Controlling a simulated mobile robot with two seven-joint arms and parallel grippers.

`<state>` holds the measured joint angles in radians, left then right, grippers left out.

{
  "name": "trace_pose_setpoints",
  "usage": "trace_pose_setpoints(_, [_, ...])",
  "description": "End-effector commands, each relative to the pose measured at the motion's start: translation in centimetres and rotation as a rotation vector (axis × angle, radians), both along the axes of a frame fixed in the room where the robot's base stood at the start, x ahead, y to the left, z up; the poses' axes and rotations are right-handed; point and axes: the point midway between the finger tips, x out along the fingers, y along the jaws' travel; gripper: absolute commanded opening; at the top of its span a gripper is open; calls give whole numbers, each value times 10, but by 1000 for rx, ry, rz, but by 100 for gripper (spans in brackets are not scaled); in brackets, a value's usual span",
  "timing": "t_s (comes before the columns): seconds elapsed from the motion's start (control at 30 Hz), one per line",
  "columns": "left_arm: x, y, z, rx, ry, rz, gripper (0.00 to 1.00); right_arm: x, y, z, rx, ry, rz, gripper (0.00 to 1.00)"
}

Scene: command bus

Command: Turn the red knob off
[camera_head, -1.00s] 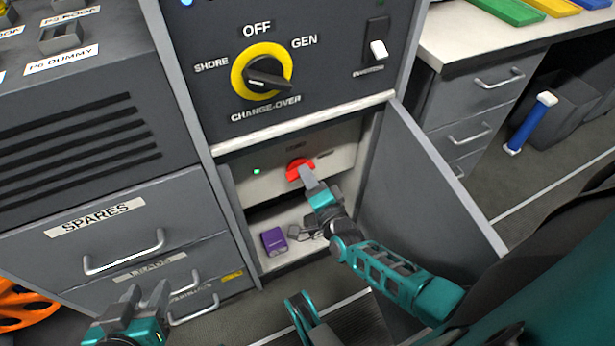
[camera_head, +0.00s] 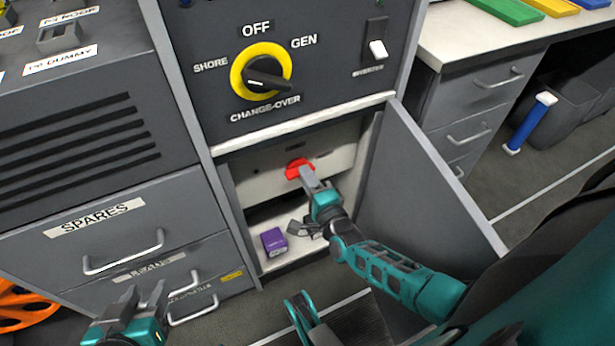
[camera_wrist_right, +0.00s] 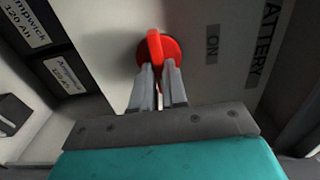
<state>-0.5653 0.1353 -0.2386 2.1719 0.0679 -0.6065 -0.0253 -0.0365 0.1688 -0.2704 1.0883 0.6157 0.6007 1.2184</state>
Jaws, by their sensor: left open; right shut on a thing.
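The red knob (camera_head: 298,168) is on a pale panel inside the open lower compartment, under the yellow change-over switch. In the right wrist view the red knob (camera_wrist_right: 157,50) has a raised grip bar, and the word ON is printed beside it. My right gripper (camera_head: 306,176) is at the knob, and in the wrist view its fingers (camera_wrist_right: 158,72) are shut on the bar. My left gripper (camera_head: 143,300) is open and empty, low at the left in front of the drawers. The small panel lamp, green before, is dark.
The open compartment door (camera_head: 420,190) stands right of my right arm. A purple box (camera_head: 274,241) sits on the compartment floor. The yellow change-over switch (camera_head: 262,75) is above. Drawers marked SPARES (camera_head: 100,218) are at the left.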

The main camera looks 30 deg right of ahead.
Motion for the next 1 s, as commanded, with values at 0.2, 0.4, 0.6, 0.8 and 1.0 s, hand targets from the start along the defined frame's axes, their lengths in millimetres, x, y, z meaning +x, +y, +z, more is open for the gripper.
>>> trace_pose_setpoints(0.2, [0,0,0,-1,1,0,43,2,0,1,5,-3,0,25])
trace_pose_setpoints(0.4, [-1,0,-1,0,3,0,43,1,0,1,2,-1,0,38])
trace_pose_setpoints(0.6, [-1,1,-1,-1,4,4,43,0,0,0,-4,0,0,38])
trace_pose_setpoints(0.8, [-1,0,-1,0,2,2,43,0,0,1,-117,7,-1,38])
trace_pose_setpoints(1.0, [-1,0,1,0,2,1,43,0,1,3,-374,21,-2,38])
